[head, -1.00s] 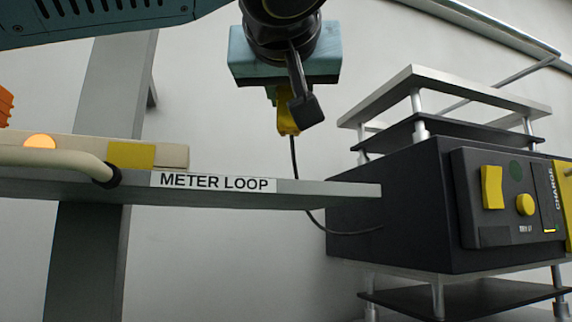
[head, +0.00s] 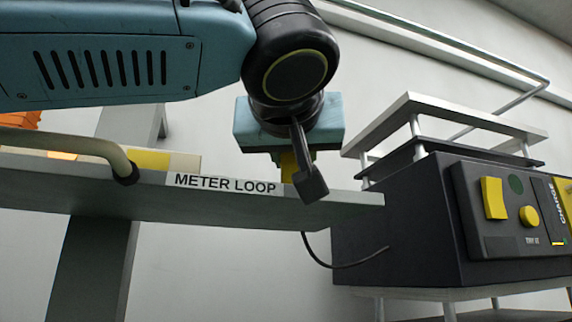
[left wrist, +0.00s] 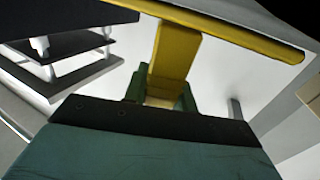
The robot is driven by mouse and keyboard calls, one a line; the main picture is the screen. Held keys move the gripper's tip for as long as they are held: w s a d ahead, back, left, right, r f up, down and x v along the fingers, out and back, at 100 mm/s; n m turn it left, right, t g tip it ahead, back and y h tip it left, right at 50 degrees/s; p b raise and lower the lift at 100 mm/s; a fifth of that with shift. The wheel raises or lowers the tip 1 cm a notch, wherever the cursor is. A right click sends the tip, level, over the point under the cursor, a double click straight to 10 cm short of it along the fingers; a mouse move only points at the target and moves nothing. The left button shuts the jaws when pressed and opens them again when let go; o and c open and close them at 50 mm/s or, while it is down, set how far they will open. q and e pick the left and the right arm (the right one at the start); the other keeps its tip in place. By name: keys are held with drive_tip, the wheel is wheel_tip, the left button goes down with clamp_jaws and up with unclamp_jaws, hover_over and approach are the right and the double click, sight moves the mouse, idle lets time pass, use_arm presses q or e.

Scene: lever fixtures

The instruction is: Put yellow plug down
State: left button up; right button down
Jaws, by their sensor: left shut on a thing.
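My left gripper (head: 292,158) is shut on the yellow plug (head: 288,168), which points down from its fingers. In the head view a dark part of my wrist and the shelf's edge hide much of the plug. The plug is at the right end of the shelf marked METER LOOP (head: 345,205); whether it touches the shelf I cannot tell. In the left wrist view the yellow plug (left wrist: 174,55) shows between green fingers (left wrist: 160,97). A thin black cable (head: 335,266) hangs below the shelf and runs to the dark box. My right gripper is not in view.
A dark box (head: 400,225) with yellow controls and a CHARGE label stands at the right, with plates on posts (head: 450,110) above it. A pale bent tube (head: 75,140), a yellow block (head: 150,160) and an orange thing (head: 20,119) are at left.

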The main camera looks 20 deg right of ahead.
use_arm(q)
drive_tip(key=o, duration=1)
drive_tip(key=shift+f, duration=0.1)
drive_tip(key=shift+r, duration=0.2)
drive_tip(key=b+v, duration=0.3)
drive_tip(key=v, duration=0.9)
